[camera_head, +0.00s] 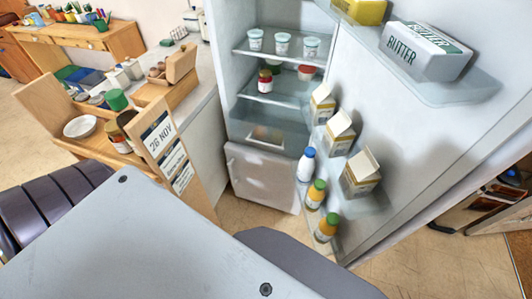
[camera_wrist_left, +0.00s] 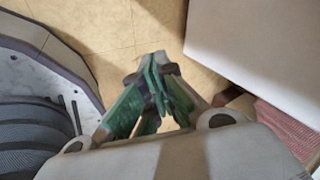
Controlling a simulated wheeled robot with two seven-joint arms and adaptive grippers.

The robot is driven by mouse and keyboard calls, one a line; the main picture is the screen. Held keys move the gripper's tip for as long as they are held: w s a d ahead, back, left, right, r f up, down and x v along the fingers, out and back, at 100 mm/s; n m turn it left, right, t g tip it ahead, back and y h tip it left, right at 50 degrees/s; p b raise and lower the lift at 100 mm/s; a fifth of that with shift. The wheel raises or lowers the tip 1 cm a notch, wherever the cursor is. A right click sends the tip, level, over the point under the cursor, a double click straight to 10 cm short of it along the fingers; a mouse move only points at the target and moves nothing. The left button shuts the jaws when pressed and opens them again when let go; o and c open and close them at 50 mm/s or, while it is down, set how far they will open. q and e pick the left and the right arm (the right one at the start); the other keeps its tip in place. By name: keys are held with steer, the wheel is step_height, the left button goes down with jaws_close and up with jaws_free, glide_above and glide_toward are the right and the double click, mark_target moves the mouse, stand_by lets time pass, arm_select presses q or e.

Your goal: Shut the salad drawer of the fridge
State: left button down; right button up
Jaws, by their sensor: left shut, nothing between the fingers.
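The fridge (camera_head: 222,60) stands open in the head view, its door swung out to the right. The salad drawer (camera_head: 268,137) is the grey translucent box low in the fridge, under the shelves. How far it sticks out is hard to tell. My left gripper (camera_wrist_left: 155,62) shows only in the left wrist view, its green-padded fingers shut together and empty above the floor. A pale flat panel (camera_wrist_left: 258,45) is at the upper right there, apart from the fingertips. The drawer is not recognisable in that view. My right gripper is out of view.
The open fridge door (camera_head: 400,130) carries cartons (camera_head: 360,175), bottles (camera_head: 316,194) and a butter pack (camera_head: 428,50). Yogurt pots (camera_head: 283,44) stand on an upper shelf. A wooden unit with a date sign (camera_head: 162,140) is left of the fridge. Tiled floor (camera_head: 415,262) is bare at lower right.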

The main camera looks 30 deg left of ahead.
arm_select(q)
steer(key=w+a+r+m+t+y+b, duration=0.1)
steer(key=w+a+r+m+t+b, duration=0.2)
steer(key=w+r+m+b, duration=0.45)
steer(key=w+a+r+m+t+y+b, duration=0.1)
steer(key=w+a+r+m+t+b, duration=0.3)
steer(key=w, duration=0.6)
steer(key=w+a+r+m+t+y+b, duration=0.1)
steer(key=r+m+t+b, duration=0.1)
steer(key=r+m+b, duration=0.3)
steer(key=w+a+r+m+t+y+b, duration=0.1)
steer(key=r+m+b, duration=0.3)
steer(key=r, duration=0.7)
steer(key=shift+w+a+r+m+t+b, duration=0.15)
steer(key=shift+w+a+m+t+b, duration=0.2)
steer(key=shift+w+a+t+b, duration=0.65)
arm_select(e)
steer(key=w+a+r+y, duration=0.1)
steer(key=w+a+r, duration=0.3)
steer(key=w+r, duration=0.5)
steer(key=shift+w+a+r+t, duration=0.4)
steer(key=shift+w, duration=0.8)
arm_select(q)
steer(key=shift+s+d+g, duration=0.1)
steer(key=shift+d+g, duration=0.2)
steer(key=shift+d, duration=0.15)
